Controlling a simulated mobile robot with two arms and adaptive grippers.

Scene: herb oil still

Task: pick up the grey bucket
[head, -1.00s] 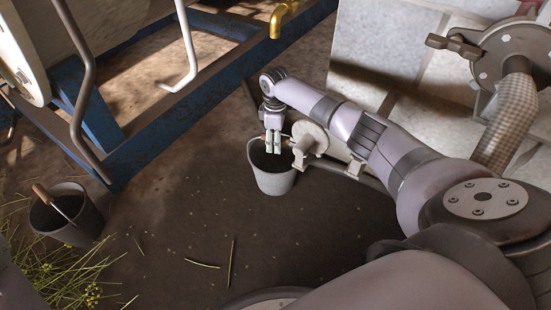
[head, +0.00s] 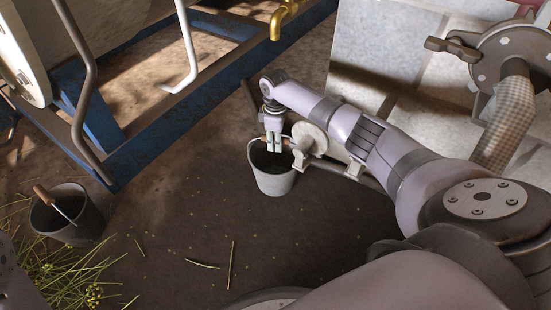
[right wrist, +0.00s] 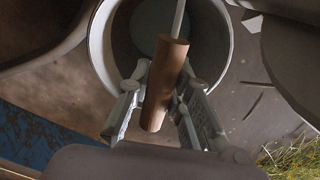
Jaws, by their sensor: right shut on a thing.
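A light grey bucket (head: 274,182) stands upright on the dark ground in the middle of the head view. My right gripper (head: 273,149) points down over its mouth, shut on the brown wooden grip of its handle. In the right wrist view the grip (right wrist: 164,82) lies between the two fingers, with the round rim of the bucket (right wrist: 98,48) behind it. The bucket seems to rest on the ground. A second, darker grey bucket (head: 85,224) with a wooden grip stands at the left, apart from my gripper. My left gripper is not in view.
A blue frame (head: 150,140) with bent metal rods runs along the left. A brass tap (head: 277,22) is above. A pale block wall (head: 375,50) and a pipe fitting (head: 312,138) stand close right of the bucket. Yellow-green herb stalks (head: 75,275) lie at lower left.

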